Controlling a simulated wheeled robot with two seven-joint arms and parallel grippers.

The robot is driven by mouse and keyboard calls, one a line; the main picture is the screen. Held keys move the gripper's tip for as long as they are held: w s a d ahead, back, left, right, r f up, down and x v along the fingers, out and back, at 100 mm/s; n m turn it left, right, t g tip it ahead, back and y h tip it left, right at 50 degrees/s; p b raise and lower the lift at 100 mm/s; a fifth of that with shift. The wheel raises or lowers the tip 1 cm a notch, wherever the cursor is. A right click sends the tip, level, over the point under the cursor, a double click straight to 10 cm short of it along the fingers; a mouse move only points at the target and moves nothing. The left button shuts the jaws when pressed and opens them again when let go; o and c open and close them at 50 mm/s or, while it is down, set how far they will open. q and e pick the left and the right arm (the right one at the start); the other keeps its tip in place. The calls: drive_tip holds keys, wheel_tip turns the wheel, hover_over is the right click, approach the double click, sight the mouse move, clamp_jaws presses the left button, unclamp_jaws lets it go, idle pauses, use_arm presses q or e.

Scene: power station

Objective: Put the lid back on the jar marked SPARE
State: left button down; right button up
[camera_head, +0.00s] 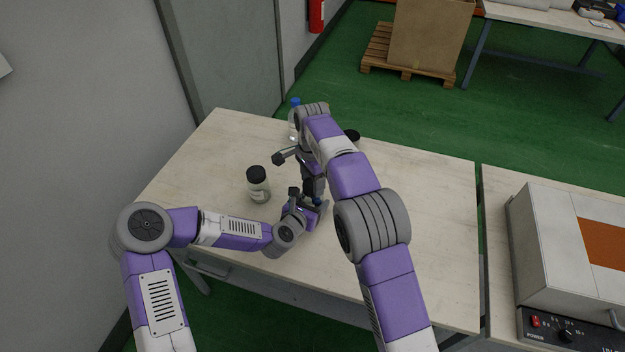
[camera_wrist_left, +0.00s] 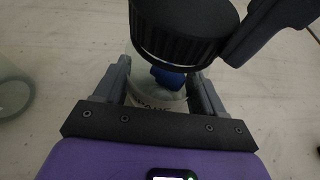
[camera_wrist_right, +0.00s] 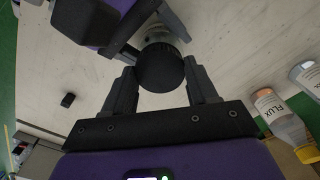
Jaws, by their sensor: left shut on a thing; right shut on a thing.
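My left gripper (camera_head: 312,205) is shut on a clear jar (camera_wrist_left: 158,97) with a partly readable label; something blue shows at the jar. My right gripper (camera_head: 314,186) is shut on a black ribbed lid (camera_wrist_right: 160,68). The lid also shows large in the left wrist view (camera_wrist_left: 185,30), above the jar and covering part of its mouth. The blue thing shows just below the lid's rim, so the lid looks apart from the jar. In the head view both are mostly hidden by my grippers.
A black-lidded jar (camera_head: 258,186) stands on the table (camera_head: 215,165) to the left. A blue-capped bottle (camera_head: 294,122) stands at the back. The table's front right is clear.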

drive_tip(key=m, duration=1.9)
drive_tip(key=o, duration=1)
drive_tip(key=shift+r, duration=2.25)
drive_tip(key=shift+n, duration=0.3)
drive_tip(key=shift+c, duration=0.4)
